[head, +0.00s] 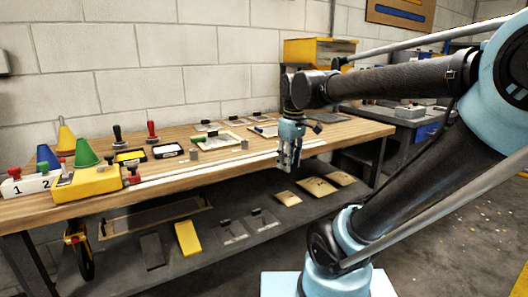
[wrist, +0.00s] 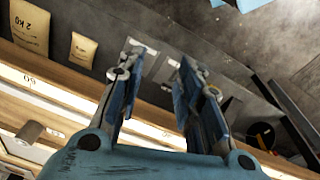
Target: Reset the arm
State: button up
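My gripper (head: 289,160) hangs at the end of my arm, pointing down at the front edge of the wooden workbench (head: 250,165). In the wrist view, the two fingers of my gripper (wrist: 157,85) stand apart with a clear gap between them and nothing held. The bench edge with its pale ruled strip (wrist: 60,90) passes behind the fingers. My arm reaches in from the right in the head view.
Colored cones (head: 87,153), a yellow block (head: 88,184), stamps and plates stand on the bench. The lower shelf (head: 240,232) holds brown packets (head: 317,187) and a yellow piece (head: 188,238). A grey table (head: 405,118) is behind my arm. Floor is open at right.

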jog(key=s+d+f+m, duration=0.4)
jog(key=s+d+f, duration=0.1)
jog(key=f, duration=0.2)
jog(key=s+d+f+m, duration=0.5)
jog(key=f, duration=0.3)
jog(key=shift+s+d+f+t, duration=0.15)
jog(key=shift+s+d+t, duration=0.05)
jog(key=shift+d+t, duration=0.2)
jog(key=shift+w+f, duration=0.2)
jog(key=shift+w, duration=0.3)
